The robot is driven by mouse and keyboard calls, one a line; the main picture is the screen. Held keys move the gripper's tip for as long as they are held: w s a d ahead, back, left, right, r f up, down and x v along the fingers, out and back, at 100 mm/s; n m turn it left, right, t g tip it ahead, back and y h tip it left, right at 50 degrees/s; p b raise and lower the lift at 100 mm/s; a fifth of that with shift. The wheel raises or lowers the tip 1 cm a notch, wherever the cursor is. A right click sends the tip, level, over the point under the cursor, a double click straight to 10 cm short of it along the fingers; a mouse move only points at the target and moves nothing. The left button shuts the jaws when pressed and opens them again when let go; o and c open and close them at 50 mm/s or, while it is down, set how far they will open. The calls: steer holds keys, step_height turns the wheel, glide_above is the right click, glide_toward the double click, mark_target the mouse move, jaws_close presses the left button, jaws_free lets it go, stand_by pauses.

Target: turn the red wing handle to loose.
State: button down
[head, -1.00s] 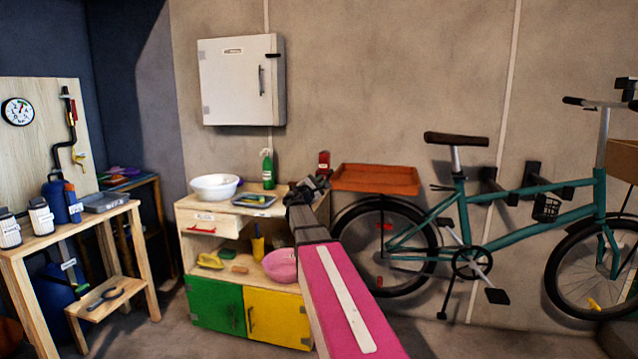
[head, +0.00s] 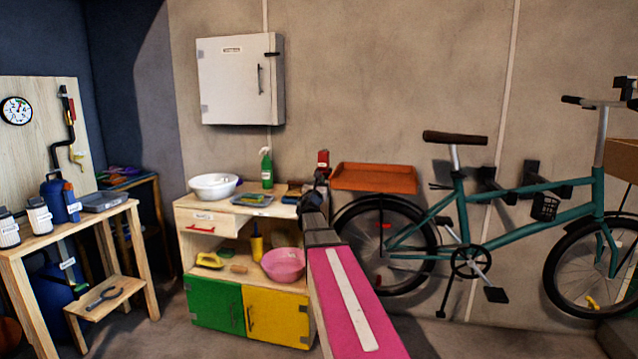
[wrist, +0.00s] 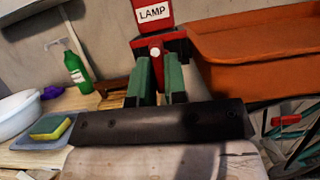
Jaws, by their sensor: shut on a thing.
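In the wrist view a red fixture (wrist: 152,14) carries a white label reading LAMP. Just below it is a red part with a pale round hub, which looks like the red wing handle (wrist: 155,47). The green fingers of my gripper (wrist: 160,70) stand on either side of this part and are shut on it. The fingers partly hide it, so its turn angle cannot be told. In the head view the red fixture (head: 323,158) shows small above the right end of the wooden counter, with my gripper (head: 320,178) just below it.
An orange tray (head: 374,178) is close on the right, above a teal bicycle (head: 480,220). On the counter (head: 225,214) are a white basin (head: 213,187), a green spray bottle (head: 266,168) and a sponge tray (head: 253,200). A white cabinet (head: 235,80) hangs above.

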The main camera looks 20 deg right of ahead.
steer(key=shift+n+y, duration=0.6)
steer(key=shift+n, duration=0.4)
steer(key=c, duration=1.2)
jaws_free()
steer(key=shift+o, duration=0.2)
steer(key=shift+s, duration=0.1)
steer(key=v, duration=1)
steer(key=shift+s+f, duration=0.25)
steer(key=shift+f, duration=0.1)
steer(key=shift+a, duration=0.15)
